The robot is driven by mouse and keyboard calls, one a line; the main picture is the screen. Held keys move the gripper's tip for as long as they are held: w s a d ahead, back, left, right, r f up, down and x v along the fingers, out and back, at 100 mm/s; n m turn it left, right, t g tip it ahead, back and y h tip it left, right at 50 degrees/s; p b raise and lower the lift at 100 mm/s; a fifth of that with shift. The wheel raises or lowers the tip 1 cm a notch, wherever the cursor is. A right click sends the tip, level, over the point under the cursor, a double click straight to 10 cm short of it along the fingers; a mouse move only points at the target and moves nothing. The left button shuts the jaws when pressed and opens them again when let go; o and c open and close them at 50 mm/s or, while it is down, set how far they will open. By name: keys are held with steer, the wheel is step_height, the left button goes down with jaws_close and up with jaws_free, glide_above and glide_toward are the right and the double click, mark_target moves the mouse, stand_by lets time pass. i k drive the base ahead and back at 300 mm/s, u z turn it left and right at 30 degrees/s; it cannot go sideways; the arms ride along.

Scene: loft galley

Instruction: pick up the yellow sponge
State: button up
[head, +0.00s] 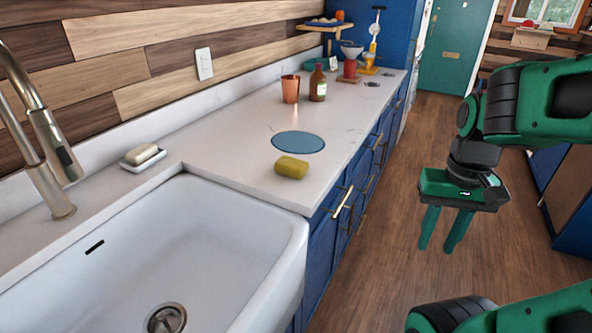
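The yellow sponge (291,168) lies flat on the white countertop (235,170), near the counter's front edge and just right of the sink. A round blue mat (298,142) lies right behind it. My gripper (442,246) hangs over the wooden floor to the right of the counter, pointing down, well apart from the sponge. Its two green fingers are spread with a gap between them, and nothing is between them.
A white sink (205,245) with a tall faucet (45,150) is at the left. A soap dish (143,161) sits behind it. A copper cup (290,89) and a brown bottle (318,84) stand farther along the counter. Blue cabinets with handles (343,202) front the counter.

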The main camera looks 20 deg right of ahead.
mark_target(294, 168)
steer(key=z, duration=0.6)
steer(key=k, duration=0.7)
steer(key=z, duration=0.9)
steer(key=k, duration=0.6)
steer(key=z, duration=0.3)
steer(key=i, duration=0.9)
steer(key=u, duration=1.05)
steer(key=i, duration=1.5)
steer(key=u, duration=0.55)
